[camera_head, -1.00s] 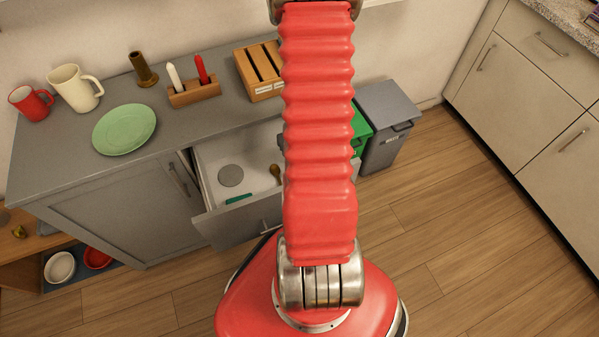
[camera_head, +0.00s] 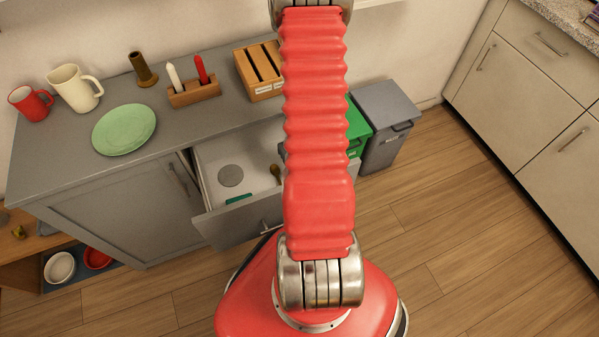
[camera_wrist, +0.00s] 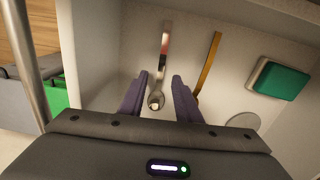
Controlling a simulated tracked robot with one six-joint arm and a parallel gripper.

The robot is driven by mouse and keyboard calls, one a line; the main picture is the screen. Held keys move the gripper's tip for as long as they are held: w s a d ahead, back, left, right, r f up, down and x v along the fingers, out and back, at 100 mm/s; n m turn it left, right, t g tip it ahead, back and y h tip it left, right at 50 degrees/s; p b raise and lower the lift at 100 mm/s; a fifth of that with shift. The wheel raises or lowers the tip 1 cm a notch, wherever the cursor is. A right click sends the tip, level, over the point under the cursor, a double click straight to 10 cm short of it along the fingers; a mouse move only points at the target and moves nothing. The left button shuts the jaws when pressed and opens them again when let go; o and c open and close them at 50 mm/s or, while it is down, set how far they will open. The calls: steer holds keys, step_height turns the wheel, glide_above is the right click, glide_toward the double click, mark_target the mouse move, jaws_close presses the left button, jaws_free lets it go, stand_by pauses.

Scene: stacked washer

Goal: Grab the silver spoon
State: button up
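In the wrist view, the silver spoon (camera_wrist: 156,92) lies in the open drawer (camera_wrist: 118,62), its bowl toward my gripper and its handle pointing away. The handle has a reddish, shiny look. My gripper (camera_wrist: 159,76) is open, with one dark purple finger on each side of the spoon's bowl. I see no contact between fingers and spoon, and the height of the fingers above the drawer floor is hard to judge. In the head view, the drawer (camera_head: 238,215) is pulled out of the grey cabinet, and my arm hides the gripper and the spoon.
A golden-handled utensil (camera_wrist: 208,66) lies right of the spoon, with a green block (camera_wrist: 280,79) and a grey disc (camera_wrist: 243,121) further right. Drawer walls stand close around. A green bin (camera_head: 358,128) and grey bin (camera_head: 387,130) stand right of the cabinet.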

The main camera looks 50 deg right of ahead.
steer(key=shift+f, duration=1.3)
steer(key=shift+c, duration=0.2)
jaws_close()
